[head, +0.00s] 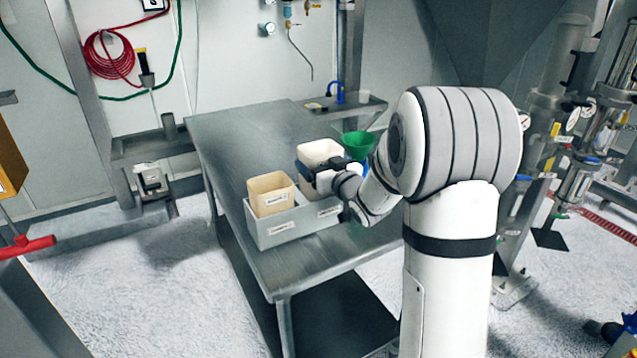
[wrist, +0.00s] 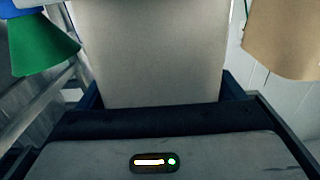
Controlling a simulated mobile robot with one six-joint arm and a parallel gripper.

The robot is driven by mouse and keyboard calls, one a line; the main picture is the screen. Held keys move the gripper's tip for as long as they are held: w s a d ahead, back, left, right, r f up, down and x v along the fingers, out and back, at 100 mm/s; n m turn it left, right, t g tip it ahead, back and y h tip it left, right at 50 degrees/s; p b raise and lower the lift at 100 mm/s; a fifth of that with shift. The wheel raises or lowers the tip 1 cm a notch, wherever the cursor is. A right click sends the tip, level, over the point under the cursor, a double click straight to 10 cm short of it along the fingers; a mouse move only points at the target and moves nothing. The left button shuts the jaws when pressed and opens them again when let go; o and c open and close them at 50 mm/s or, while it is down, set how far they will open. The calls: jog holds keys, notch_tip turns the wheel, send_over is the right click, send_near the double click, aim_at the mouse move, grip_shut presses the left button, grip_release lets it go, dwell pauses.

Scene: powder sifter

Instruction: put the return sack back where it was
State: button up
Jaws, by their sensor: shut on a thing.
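The pale off-white, open-topped sack (head: 318,150) is at the right part of a grey tray (head: 290,228) on the steel table. It looks upright, and its base is hidden by the tray wall and my gripper. My gripper (head: 318,168) is shut on its near side. In the wrist view the sack's pale wall (wrist: 155,50) fills the space between the dark fingers (wrist: 158,95). I cannot tell whether its base rests on the tray floor. A labelled tan sack (head: 270,197) stands in the left part of the tray.
A green funnel (head: 358,143) is close behind and right of the held sack; it also shows in the wrist view (wrist: 40,45). The steel table (head: 225,135) is clear at the back left. A small shelf with a blue item (head: 338,93) stands behind.

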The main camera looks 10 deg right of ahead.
jog(key=shift+f, duration=2.7)
jog(key=shift+f, duration=0.15)
jog(key=o, duration=0.8)
